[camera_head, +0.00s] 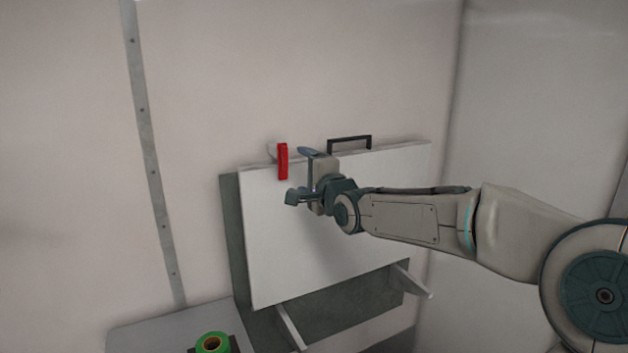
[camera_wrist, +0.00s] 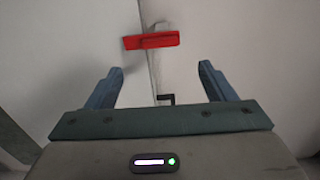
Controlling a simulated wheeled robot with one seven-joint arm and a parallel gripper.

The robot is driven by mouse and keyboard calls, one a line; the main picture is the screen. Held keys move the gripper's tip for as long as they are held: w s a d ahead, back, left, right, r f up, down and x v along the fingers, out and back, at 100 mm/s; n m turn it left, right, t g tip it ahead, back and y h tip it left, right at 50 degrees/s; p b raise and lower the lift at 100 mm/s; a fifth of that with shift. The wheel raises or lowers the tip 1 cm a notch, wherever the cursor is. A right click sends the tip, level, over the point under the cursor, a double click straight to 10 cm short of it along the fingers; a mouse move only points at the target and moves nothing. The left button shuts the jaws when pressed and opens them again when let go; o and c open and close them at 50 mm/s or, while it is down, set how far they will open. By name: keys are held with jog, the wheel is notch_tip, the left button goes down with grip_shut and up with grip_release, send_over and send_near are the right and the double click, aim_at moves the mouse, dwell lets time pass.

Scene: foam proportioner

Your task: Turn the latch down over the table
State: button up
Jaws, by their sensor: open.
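The latch (camera_head: 283,161) is a red bar at the top edge of the folded-up table (camera_head: 275,235), a white panel against the wall. In the head view it hangs upright, its lower part over the panel face. In the wrist view the red latch (camera_wrist: 151,41) lies across the panel's edge, ahead of the fingertips. My gripper (camera_head: 298,175) is open and empty, just right of the latch in the head view. Its two fingers also show in the wrist view (camera_wrist: 160,72), spread apart with a gap between them and the latch. I see no contact.
A black handle (camera_head: 349,142) stands on the panel's top edge, right of the latch. Brackets (camera_head: 412,281) stick out below the panel. A green tape roll (camera_head: 212,344) lies on a grey surface at the bottom. The wall left of the panel is clear.

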jog(key=shift+p+v, duration=0.55)
jog(key=shift+v, duration=1.55)
jog(key=shift+a, duration=0.1)
jog(key=shift+f, duration=0.2)
jog(key=s+d+f+n+g+h, duration=0.2)
jog(key=s+f+n+g+h, duration=0.15)
jog(key=f, duration=0.55)
jog(key=s+d+f+n+g+h, duration=0.25)
jog(key=s+f, duration=0.25)
jog(key=f, duration=0.4)
jog(key=s+d+f+n+g, duration=0.1)
jog(key=s+d+n+g, duration=0.2)
jog(key=s, duration=0.9)
jog(key=s+d+f+n+g+h, duration=0.1)
jog(key=s+d+n+g, duration=0.3)
jog(key=s, duration=0.8)
jog(key=shift+s+d+f+h, duration=0.3)
jog(key=shift+d+f, duration=0.1)
jog(key=shift+d, duration=0.15)
